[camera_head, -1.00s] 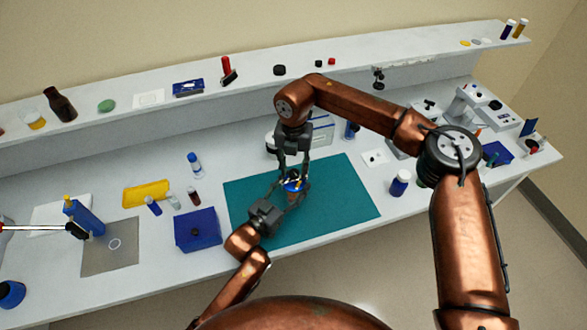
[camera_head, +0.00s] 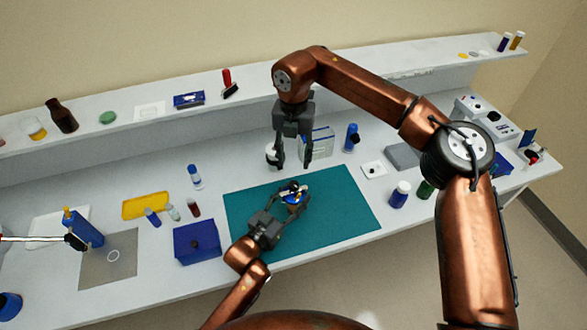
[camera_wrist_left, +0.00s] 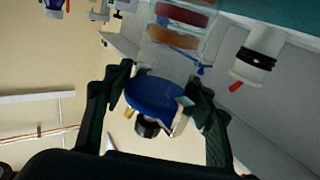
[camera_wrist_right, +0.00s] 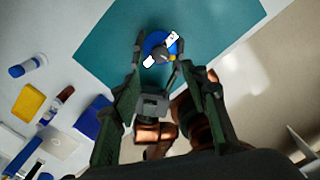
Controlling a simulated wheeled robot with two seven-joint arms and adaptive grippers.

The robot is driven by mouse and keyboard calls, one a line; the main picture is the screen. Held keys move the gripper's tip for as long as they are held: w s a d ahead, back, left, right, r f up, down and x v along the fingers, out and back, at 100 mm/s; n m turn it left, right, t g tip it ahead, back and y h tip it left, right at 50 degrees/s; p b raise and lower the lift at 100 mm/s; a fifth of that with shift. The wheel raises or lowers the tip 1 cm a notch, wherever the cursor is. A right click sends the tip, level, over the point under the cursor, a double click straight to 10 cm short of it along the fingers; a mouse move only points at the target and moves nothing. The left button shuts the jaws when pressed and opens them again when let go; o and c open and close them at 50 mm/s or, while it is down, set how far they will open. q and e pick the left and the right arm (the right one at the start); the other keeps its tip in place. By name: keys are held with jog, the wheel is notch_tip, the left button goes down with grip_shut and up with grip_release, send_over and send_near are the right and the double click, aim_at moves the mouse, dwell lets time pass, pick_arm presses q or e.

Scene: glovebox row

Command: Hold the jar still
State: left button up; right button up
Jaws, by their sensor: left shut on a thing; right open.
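The jar (camera_head: 294,197) stands over the teal mat (camera_head: 345,200), with a blue top and small white, dark and yellow parts on it. My left gripper (camera_head: 291,201) is shut on the jar from the side. In the left wrist view the blue part of the jar (camera_wrist_left: 155,92) sits between the two fingers. My right gripper (camera_head: 293,165) is open and empty, fingers pointing down, above and behind the jar and apart from it. The right wrist view shows the jar (camera_wrist_right: 158,44) beyond the open fingers. The jar's lower body is mostly hidden.
A blue box (camera_head: 197,243), small vials and a yellow tray (camera_head: 146,205) lie left of the mat. A white box (camera_head: 318,142) and a white round container (camera_head: 271,154) stand behind it. A blue bottle (camera_head: 399,195) stands to the right. The mat's right half is clear.

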jog(key=shift+r, duration=0.75)
